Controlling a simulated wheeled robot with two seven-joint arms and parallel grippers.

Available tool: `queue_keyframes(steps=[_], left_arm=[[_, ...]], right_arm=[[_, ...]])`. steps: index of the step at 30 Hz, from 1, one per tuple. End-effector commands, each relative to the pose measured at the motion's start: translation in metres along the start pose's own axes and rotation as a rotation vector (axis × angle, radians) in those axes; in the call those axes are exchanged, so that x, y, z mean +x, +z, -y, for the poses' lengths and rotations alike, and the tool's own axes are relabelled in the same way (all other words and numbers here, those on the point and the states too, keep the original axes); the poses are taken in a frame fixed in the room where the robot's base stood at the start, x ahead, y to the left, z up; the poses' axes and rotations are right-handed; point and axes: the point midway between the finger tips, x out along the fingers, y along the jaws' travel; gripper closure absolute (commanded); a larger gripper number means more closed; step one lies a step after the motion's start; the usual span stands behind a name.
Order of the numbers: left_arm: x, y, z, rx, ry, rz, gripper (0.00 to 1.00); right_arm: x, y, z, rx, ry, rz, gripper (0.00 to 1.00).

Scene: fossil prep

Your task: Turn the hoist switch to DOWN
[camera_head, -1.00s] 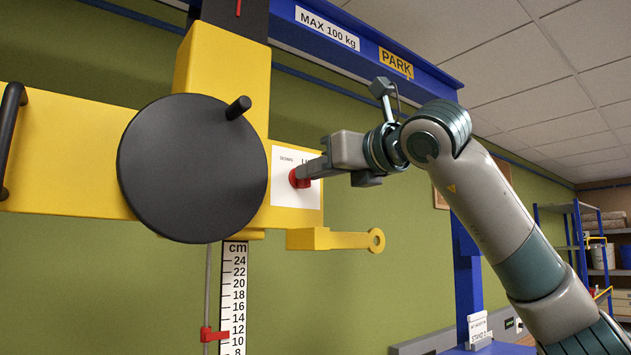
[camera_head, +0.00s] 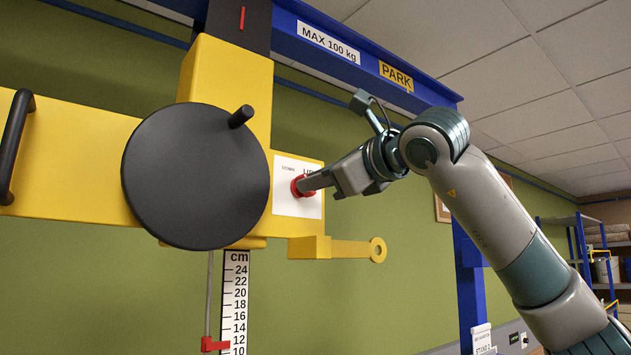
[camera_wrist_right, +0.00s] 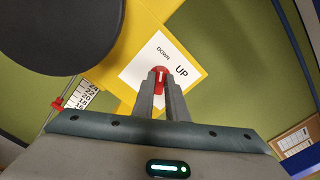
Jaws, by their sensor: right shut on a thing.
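The hoist switch is a red knob (camera_head: 297,187) on a white label plate (camera_head: 284,206) on the yellow hoist body. In the right wrist view, the red knob (camera_wrist_right: 160,72) has a white mark and the words DOWN and UP are printed above and to its right on the plate (camera_wrist_right: 138,75). The mark points upward there, roughly between the two words. My right gripper (camera_head: 308,184) is shut on the knob, with one finger on each side of it. My left gripper is not in view.
A large black handwheel (camera_head: 195,178) with a peg is just left of the switch. A yellow arm with a ring (camera_head: 350,249) sticks out below it. A cm scale (camera_head: 235,300) with a red pointer hangs lower left. A blue beam (camera_head: 370,60) runs above.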

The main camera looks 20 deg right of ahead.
Motion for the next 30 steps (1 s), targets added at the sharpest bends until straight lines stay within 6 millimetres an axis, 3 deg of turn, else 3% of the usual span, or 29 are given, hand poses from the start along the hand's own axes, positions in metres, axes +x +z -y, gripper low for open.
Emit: queue_keyframes(steps=[8, 9, 11, 23, 30], left_arm=[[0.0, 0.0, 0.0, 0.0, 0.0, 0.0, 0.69], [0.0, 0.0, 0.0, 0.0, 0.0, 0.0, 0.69], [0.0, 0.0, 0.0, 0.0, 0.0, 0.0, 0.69], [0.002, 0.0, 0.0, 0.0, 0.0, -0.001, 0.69], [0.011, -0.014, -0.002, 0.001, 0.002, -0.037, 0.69]], right_arm=[[0.0, -0.001, -0.001, -0.002, 0.002, -0.002, 1.0], [0.0, -0.001, -0.001, -0.002, 0.002, -0.002, 0.78], [0.0, -0.001, -0.001, -0.002, 0.002, -0.002, 0.69], [-0.003, -0.001, -0.001, 0.0, 0.0, 0.0, 0.69], [-0.023, -0.002, -0.001, -0.001, -0.002, 0.001, 0.69]])
